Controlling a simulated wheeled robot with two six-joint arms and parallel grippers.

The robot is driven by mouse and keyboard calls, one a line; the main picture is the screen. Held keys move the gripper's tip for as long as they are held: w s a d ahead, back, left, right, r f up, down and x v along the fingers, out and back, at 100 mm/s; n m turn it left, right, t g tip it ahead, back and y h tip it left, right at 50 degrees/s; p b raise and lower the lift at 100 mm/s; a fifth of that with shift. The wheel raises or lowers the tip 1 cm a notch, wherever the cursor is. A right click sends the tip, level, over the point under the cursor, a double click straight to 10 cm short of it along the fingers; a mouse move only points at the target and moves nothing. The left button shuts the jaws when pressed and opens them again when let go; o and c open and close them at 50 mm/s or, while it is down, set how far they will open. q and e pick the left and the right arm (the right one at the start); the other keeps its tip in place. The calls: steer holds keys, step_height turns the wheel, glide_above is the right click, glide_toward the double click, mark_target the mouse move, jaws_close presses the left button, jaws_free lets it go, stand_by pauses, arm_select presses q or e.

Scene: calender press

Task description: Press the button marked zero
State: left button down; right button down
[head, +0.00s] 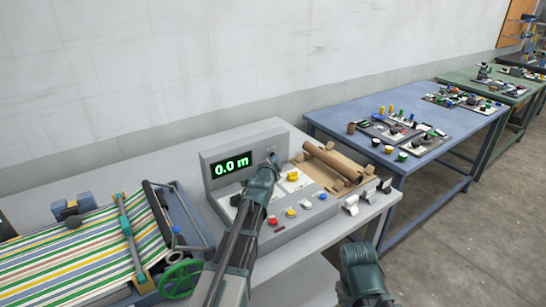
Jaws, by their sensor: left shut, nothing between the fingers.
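The grey control console (222,152) stands on the light bench, with a green-lit display (231,164) reading 0.0 m. Another yellow button (292,176) sits higher, on a pale plate. Any zero mark is too small to read. My left gripper (272,158) is shut and empty, just right of the display, in front of the console face. I cannot tell whether it touches. My left wrist hides part of the panel.
A striped fabric roll machine (90,255) with a green handwheel (181,279) stands at left. A brown roll (333,160) lies right of the console. A blue table (440,150) with small parts stands beyond. My right arm shows at bottom.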

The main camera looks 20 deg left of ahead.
stand_by(0.4)
arm_select(q)
steer(key=shift+s+d, duration=0.45)
steer(key=shift+d, duration=0.1)
steer(key=shift+d, duration=0.1)
steer(key=shift+s+d, duration=0.8)
steer(key=shift+d, duration=0.15)
steer(key=shift+s+d, duration=0.75)
steer(key=shift+d, duration=0.2)
